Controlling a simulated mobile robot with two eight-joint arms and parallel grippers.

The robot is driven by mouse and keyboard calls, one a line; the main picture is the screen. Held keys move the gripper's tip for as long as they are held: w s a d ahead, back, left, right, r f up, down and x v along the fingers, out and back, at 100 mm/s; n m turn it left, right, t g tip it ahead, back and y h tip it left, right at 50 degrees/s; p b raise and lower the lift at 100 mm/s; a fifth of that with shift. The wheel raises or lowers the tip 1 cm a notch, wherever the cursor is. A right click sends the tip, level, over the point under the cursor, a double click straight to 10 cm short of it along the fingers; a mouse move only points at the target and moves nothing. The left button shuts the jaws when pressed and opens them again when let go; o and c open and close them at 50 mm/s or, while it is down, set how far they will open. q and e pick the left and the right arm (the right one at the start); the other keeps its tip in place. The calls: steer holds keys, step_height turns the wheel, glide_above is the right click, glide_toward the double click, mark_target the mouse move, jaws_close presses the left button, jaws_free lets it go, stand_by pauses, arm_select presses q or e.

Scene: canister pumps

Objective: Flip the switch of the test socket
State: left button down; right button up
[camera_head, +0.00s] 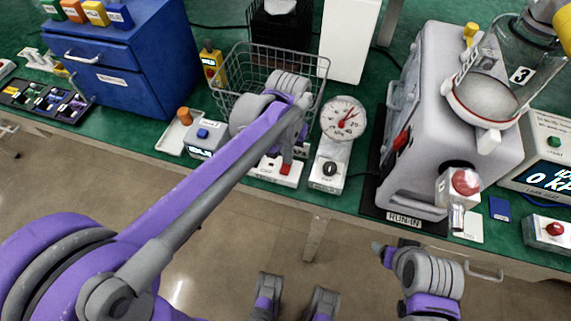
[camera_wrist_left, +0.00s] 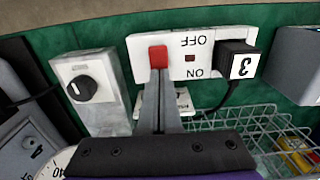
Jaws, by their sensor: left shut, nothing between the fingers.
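The white test socket (camera_head: 275,174) lies at the front edge of the green bench. In the left wrist view the test socket (camera_wrist_left: 211,43) appears upside down, with a red switch (camera_wrist_left: 158,56), OFF and ON lettering and a black plug marked 3 (camera_wrist_left: 236,61). My left gripper (camera_head: 287,158) is shut and empty. Its fingertips (camera_wrist_left: 159,78) are right at the red switch; whether they touch it, and which way the switch is set, I cannot tell. My right gripper (camera_head: 379,248) is low in front of the bench, its fingers unclear.
A dial gauge (camera_head: 343,119) with a black knob (camera_head: 329,169) stands right beside the socket. A wire basket (camera_head: 228,62) is behind my left gripper. A blue-topped button box (camera_head: 203,136) is to the left, and a large grey pump machine (camera_head: 431,110) to the right.

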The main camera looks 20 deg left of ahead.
arm_select(q)
steer(key=shift+f, duration=0.1)
steer(key=shift+r+p, duration=2.7)
steer(key=shift+r, duration=0.85)
